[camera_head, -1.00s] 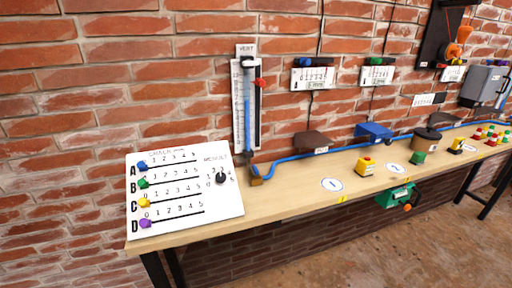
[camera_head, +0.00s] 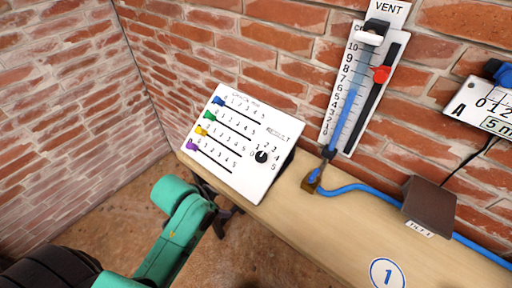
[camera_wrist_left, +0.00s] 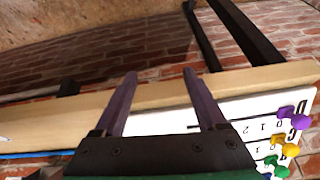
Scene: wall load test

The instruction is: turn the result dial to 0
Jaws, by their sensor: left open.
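The result dial (camera_head: 262,156) is a small black round knob at the lower right of a tilted white panel (camera_head: 236,170), with numbers 0 to 5 around it. Its exact setting is too small to read. My left gripper is seen clearly in the left wrist view (camera_wrist_left: 160,76), jaws apart with nothing held between them. Its fingers appear over the bench edge and the white panel. In the head view, my green left arm comes in below and left of the panel; the jaws are not clear there. The dial does not show in the wrist view. My right gripper is not in view.
Blue, green, yellow and purple (camera_head: 193,145) slider knobs line the panel's left side. Right of it stand a vent gauge (camera_head: 355,85) with a red marker, a blue hose (camera_head: 375,189) and a brown block (camera_head: 429,206). The wooden bench (camera_head: 335,225) has bare room in front.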

